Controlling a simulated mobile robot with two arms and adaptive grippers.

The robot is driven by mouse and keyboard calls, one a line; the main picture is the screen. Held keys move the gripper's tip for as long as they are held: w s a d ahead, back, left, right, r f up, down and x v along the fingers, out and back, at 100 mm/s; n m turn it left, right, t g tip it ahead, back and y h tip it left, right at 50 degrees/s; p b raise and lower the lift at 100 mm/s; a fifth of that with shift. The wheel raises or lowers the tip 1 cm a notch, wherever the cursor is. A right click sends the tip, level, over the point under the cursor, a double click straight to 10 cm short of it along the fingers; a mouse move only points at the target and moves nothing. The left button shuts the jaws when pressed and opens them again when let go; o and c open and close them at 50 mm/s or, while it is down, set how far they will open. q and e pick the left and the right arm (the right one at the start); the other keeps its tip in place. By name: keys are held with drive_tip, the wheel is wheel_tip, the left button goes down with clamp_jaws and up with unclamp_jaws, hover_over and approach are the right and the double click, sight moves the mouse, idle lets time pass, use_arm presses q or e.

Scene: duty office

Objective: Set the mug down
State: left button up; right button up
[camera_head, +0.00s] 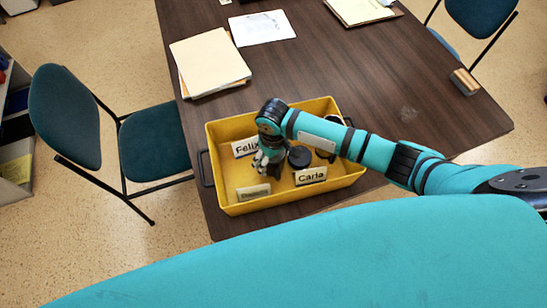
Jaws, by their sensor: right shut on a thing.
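My right gripper (264,164) points down into the yellow crate (290,202), between the name cards on its left side. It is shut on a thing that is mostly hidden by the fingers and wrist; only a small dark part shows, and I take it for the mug. I cannot tell whether it touches the crate floor. A dark round object (299,156) stands just right of the gripper. Another dark-topped object (334,121) shows behind my forearm at the back right of the crate. My left gripper is not in view.
The crate has a "Felix" card (245,147), a "Carla" card (310,175) and a third, hard-to-read card (253,191). It stands on a dark table (340,70) with folders (209,61), a paper (261,27) and a clipboard (360,10). A teal chair (66,115) stands left.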

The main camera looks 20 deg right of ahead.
drive_tip(key=shift+f, duration=0.1)
drive_tip(key=o, duration=1.3)
drive_tip(key=shift+o, duration=0.2)
wheel_tip(320, 180, up, 12)
drive_tip(key=shift+r, duration=0.2)
